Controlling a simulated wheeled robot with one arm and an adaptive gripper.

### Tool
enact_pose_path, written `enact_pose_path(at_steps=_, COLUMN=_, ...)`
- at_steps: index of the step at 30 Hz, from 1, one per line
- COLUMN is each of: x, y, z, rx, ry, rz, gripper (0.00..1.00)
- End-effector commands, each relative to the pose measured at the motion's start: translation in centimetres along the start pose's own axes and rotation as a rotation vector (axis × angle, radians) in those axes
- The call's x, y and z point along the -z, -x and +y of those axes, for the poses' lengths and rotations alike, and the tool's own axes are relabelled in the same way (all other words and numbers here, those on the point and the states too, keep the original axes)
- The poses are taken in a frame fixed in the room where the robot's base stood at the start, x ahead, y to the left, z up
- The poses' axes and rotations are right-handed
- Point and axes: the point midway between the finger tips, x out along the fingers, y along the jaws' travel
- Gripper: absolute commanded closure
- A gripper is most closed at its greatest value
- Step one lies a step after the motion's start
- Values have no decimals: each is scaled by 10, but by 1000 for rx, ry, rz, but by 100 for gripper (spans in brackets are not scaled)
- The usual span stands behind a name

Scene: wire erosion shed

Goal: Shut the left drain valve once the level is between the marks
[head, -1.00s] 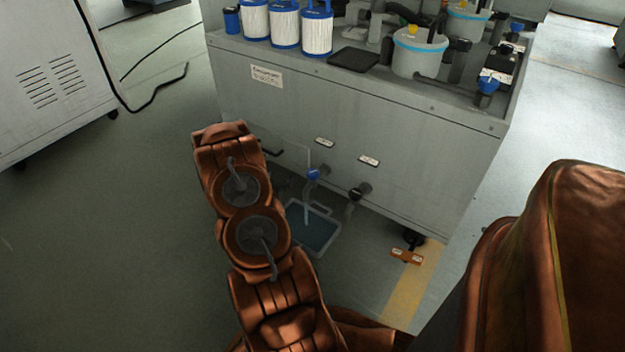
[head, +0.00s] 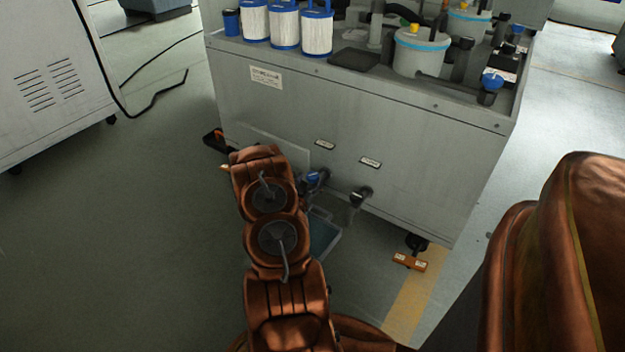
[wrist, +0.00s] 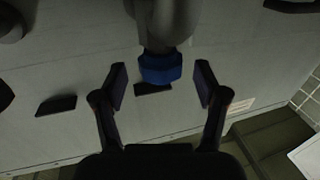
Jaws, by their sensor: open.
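The left drain valve (head: 313,180) has a blue handle and sits low on the grey tank front. In the wrist view its blue handle (wrist: 160,68) hangs from a grey body between the open fingers of my gripper (wrist: 160,84), with a visible gap on each side. In the head view my arm hides the gripper. Below the valve, a tray with bluish liquid (head: 323,238) is mostly covered by my arm. Its level and any marks cannot be read. The right drain valve (head: 360,196) is dark and stands beside the left one.
Small labels (head: 325,144) and (head: 370,162) mark the tank front (head: 420,160) above the valves. Filters (head: 285,27) and pots stand on top.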

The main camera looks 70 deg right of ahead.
Motion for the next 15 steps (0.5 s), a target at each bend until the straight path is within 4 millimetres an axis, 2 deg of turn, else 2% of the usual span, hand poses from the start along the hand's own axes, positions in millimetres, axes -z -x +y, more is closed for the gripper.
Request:
enact_pose_path(at_steps=6, x=-1, y=-20, z=0, rx=0, ry=-1, rz=1, gripper=28)
enact_pose_path(at_steps=15, x=0, y=-26, z=0, rx=1, ry=2, rz=-1, gripper=28)
